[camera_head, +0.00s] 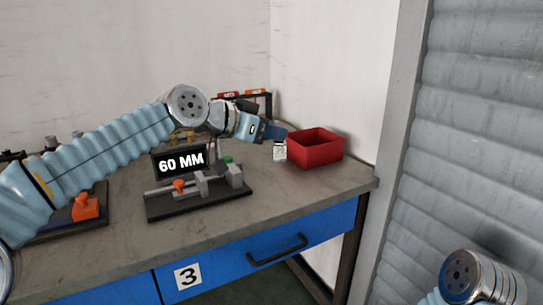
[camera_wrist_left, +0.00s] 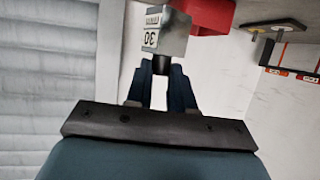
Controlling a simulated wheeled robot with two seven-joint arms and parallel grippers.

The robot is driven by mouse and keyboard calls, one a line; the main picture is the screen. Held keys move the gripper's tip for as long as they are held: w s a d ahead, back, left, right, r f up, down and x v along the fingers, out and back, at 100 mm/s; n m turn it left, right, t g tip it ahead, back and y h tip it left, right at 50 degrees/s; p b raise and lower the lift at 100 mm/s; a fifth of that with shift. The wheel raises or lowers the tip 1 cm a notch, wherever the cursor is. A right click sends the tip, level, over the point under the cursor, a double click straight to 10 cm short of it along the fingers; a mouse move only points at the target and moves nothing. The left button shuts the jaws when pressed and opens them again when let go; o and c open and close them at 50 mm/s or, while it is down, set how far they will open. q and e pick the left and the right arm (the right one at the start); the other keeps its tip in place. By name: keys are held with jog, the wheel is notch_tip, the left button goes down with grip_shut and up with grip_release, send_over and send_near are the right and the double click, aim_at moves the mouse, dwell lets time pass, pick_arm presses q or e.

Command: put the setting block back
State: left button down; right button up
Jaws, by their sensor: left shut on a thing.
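The setting block (camera_head: 280,153) is a small pale metal block with a white label. In the left wrist view the block (camera_wrist_left: 173,38) shows upside-down print that reads 30, and a short dark stem. My left gripper (camera_wrist_left: 162,68) is shut on that stem, and the block sticks out beyond the fingertips. In the head view my left gripper (camera_head: 277,134) is at the left side of the red bin, with the block hanging below it. I cannot tell whether the block touches the table. My right gripper is out of frame.
A red bin (camera_head: 318,154) stands at the table's back right. A small dark rack (camera_head: 268,103) with red and orange labels stands behind my left wrist. A fixture with a "60 MM" display (camera_head: 181,161) sits in front. The right table area (camera_head: 345,182) is clear.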

pick_arm(q)
jog(key=shift+w+a+f, duration=0.1)
jog(key=shift+w+f, duration=0.8)
jog(key=shift+f, duration=0.6)
jog(key=shift+w+a+f, duration=0.1)
jog(key=shift+w+f, duration=0.8)
jog(key=shift+f, duration=0.65)
jog(key=shift+w+a+f, duration=0.1)
jog(key=shift+w+f, duration=0.8)
jog(key=shift+f, duration=0.75)
jog(key=c, duration=1.4)
grip_release()
jog(key=shift+f, duration=0.1)
jog(key=o, duration=0.4)
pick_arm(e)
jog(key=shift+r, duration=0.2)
